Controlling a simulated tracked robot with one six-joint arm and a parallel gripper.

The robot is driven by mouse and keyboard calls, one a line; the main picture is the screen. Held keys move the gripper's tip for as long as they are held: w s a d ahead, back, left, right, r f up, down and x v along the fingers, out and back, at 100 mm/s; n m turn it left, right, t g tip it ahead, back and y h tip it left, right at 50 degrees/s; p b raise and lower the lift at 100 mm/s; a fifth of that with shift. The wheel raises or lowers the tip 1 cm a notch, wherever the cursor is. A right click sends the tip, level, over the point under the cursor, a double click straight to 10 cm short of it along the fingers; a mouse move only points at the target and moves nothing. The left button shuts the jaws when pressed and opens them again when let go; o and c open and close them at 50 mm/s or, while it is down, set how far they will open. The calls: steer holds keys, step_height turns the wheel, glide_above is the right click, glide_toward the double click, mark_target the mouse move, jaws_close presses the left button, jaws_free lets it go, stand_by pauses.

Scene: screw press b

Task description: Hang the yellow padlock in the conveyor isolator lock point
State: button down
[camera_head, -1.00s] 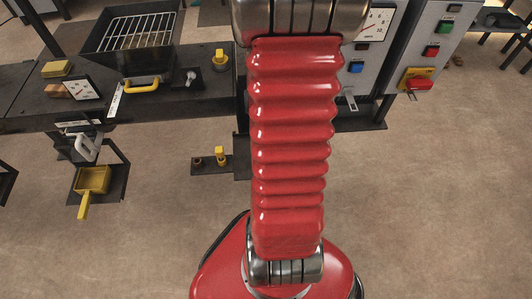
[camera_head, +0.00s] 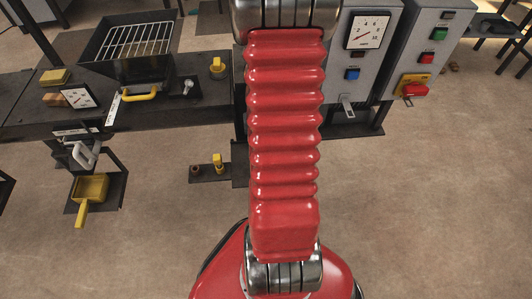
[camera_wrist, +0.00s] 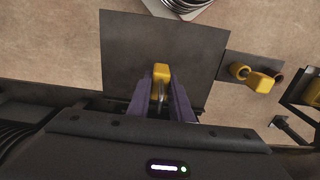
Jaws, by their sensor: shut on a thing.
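In the wrist view my gripper (camera_wrist: 160,88) has its two purple fingers closed around a yellow padlock (camera_wrist: 161,71). The yellow body points up in the picture, with a grey metal part between the fingers below it. It is over or in front of a dark flat plate (camera_wrist: 130,45); I cannot tell whether they touch. In the head view my red arm hides the gripper and the held padlock. Grey boxes stand at the right, one with a red-and-yellow switch (camera_head: 413,86). A metal tab (camera_head: 347,105) sticks out below the other box. I cannot tell which is the conveyor isolator.
A small ledge (camera_head: 199,181) holds another yellow piece (camera_head: 218,162); a similar yellow piece (camera_wrist: 260,82) shows in the wrist view. A dark bench (camera_head: 150,116) with a wire-rack tray (camera_head: 135,38) stands left. Floor in front is clear at the right.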

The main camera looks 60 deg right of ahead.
steer(key=shift+f, duration=2.1)
steer(key=c, duration=1.6)
jaws_free()
steer(key=shift+r, duration=6.05)
